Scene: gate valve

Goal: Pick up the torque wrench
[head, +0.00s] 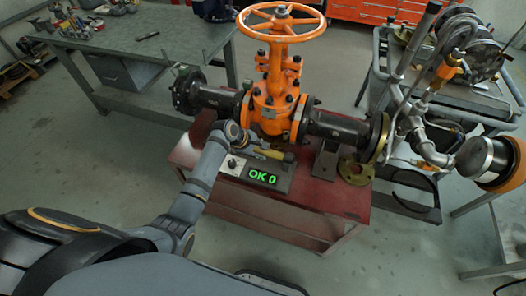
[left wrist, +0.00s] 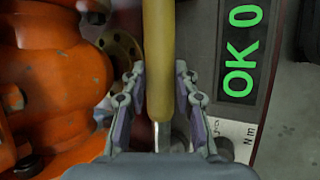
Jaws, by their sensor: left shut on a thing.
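The torque wrench has a yellow handle (head: 272,153) that lies across the red bench just in front of the orange gate valve (head: 272,95). In the left wrist view the yellow handle (left wrist: 160,50) runs down between the two fingers. My left gripper (head: 246,143) is at the wrench, low beside the valve body. In the left wrist view the left gripper (left wrist: 160,110) is shut on the wrench. The far end of the wrench is out of that view. I cannot tell whether the wrench touches the bench. My right gripper is not in view.
A display box (head: 262,176) reading "OK 0" sits on the red bench (head: 325,195) close to the gripper. The orange handwheel (head: 282,22) and dark flanged pipes (head: 340,127) rise behind. A grey worktable (head: 110,55) stands at the back left, a loaded cart (head: 470,105) at the right.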

